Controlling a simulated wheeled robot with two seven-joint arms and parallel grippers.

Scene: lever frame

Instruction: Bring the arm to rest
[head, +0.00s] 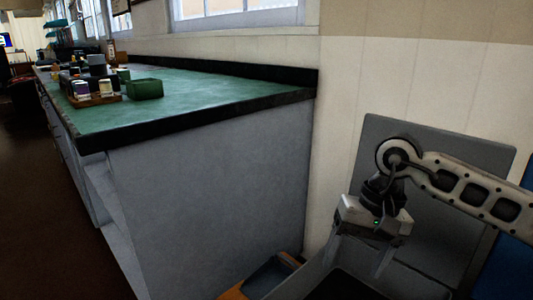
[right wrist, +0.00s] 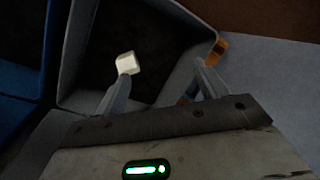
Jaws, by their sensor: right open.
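My right arm comes in from the right in the head view, bent down at its joint. My right gripper (head: 357,264) points down, open and empty, over a grey bin (head: 303,281) with a dark inside. In the right wrist view the two fingers stand apart (right wrist: 163,73) over the same bin (right wrist: 73,62). A small white block (right wrist: 128,63) shows in the bin, just past the tip of the left-hand finger. I cannot tell whether they touch. The block does not show in the head view. My left gripper is not in view.
A grey cabinet (head: 205,185) with a green top (head: 200,97) stands at the left. A green box (head: 145,89) and a tray of jars (head: 93,99) are on it. A blue bin (head: 513,262) is at the right edge. Dark floor (head: 50,230) is clear at the left.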

